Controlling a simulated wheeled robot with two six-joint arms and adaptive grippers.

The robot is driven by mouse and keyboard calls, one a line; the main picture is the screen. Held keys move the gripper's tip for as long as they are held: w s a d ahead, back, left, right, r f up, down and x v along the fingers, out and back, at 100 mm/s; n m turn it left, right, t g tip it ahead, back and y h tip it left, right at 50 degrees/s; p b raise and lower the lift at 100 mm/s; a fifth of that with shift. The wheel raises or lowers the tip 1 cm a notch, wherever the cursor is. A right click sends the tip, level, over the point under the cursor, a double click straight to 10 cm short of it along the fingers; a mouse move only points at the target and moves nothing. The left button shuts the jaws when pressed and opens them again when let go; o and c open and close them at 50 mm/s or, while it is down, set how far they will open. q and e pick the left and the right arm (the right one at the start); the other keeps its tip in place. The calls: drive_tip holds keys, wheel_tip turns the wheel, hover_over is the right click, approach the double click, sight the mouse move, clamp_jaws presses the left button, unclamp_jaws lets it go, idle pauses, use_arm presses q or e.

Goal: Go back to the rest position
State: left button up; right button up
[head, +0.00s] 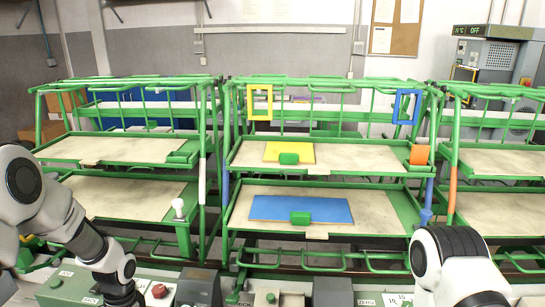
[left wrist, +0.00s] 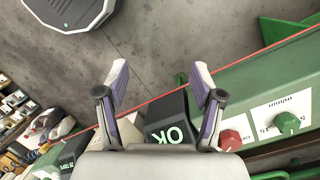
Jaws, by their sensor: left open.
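My left gripper (left wrist: 159,84) is open and empty in the left wrist view, its two fingers spread wide. It hangs over a control panel with a black box marked OK (left wrist: 168,134) between and below the fingers. In the head view my left arm (head: 80,235) comes in from the left and bends down to the bottom edge; its fingers are cut off there. My right arm (head: 450,260) shows only as a link at the bottom right, and its gripper is out of view.
Green racks with shelves (head: 120,150) stand across the front. The panel carries a red knob (left wrist: 230,140) and a green knob (left wrist: 288,122). A grey floor (left wrist: 160,35) lies beyond it, with a round-edged dark and white base (left wrist: 70,12). A grey machine (head: 492,60) stands at the back right.

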use_arm(q)
drive_tip(key=s+d+f+n+g, duration=0.1)
drive_tip(key=s+d+f+n, duration=0.15)
drive_tip(key=s+f, duration=0.45)
drive_tip(key=s+d+f+n, duration=0.1)
drive_tip(key=s+d+f, duration=0.2)
drive_tip(key=s, duration=0.9)
drive_tip(key=s+d+f+n+g, duration=0.1)
drive_tip(key=s+d+f+n, duration=0.2)
drive_tip(key=s, duration=0.6)
drive_tip(key=w+t, duration=0.1)
drive_tip(key=w+n+t, duration=0.1)
drive_tip(key=w, duration=0.1)
drive_tip(key=w+a+f+t, duration=0.1)
drive_tip(key=t, duration=0.1)
drive_tip(key=shift+w+n, duration=0.25)
drive_tip(key=shift+n, duration=0.1)
